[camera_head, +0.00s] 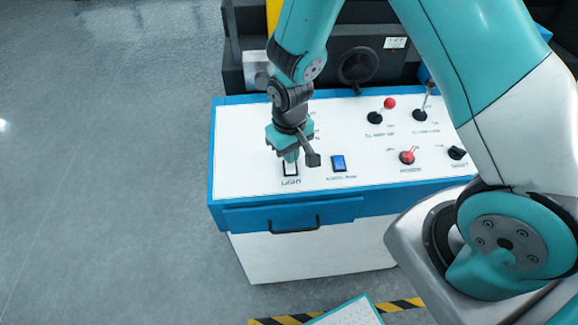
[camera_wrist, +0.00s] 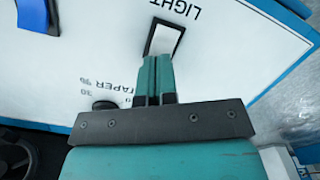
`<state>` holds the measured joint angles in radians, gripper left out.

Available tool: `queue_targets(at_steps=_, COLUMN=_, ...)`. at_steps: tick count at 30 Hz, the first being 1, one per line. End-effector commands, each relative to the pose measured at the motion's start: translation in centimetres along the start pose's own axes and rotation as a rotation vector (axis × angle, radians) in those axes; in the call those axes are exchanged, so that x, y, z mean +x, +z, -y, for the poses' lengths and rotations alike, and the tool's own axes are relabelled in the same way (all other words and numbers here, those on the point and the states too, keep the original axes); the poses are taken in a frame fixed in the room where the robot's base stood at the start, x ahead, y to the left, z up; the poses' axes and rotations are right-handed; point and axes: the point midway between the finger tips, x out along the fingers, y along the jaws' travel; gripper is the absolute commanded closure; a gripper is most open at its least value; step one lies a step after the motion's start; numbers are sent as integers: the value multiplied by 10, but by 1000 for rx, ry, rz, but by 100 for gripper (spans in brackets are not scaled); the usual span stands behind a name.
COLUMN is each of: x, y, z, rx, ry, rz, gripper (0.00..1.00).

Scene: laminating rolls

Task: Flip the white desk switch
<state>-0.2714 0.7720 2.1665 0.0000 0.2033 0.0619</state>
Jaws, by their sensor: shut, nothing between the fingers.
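The white desk switch (camera_head: 290,169) is a white rocker in a black frame above the printed word LIGHT on the panel. In the wrist view the white switch (camera_wrist: 163,40) shows just beyond my fingertips, with its lower end close to them. My gripper (camera_head: 291,157) points down at the switch from above, its fingers shut with nothing between them. In the wrist view my gripper (camera_wrist: 156,60) has both teal fingers side by side at the switch's near edge. I cannot tell whether they touch it. The fingers partly hide the switch in the head view.
The white control panel (camera_head: 240,140) has a blue rim. A blue switch (camera_head: 338,163) sits right of the white one. A red-topped control (camera_head: 407,157) and levers (camera_head: 420,113) stand further right. A dark knob (camera_wrist: 104,105) lies near my fingers. Open floor (camera_head: 100,180) is at left.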

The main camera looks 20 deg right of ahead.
Motion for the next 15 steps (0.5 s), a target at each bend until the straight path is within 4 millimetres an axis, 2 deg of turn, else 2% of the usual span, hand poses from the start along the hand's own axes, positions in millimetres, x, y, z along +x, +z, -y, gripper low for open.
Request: queue_targets(at_steps=15, x=9, y=0, z=0, rx=0, ry=0, rz=0, gripper=100)
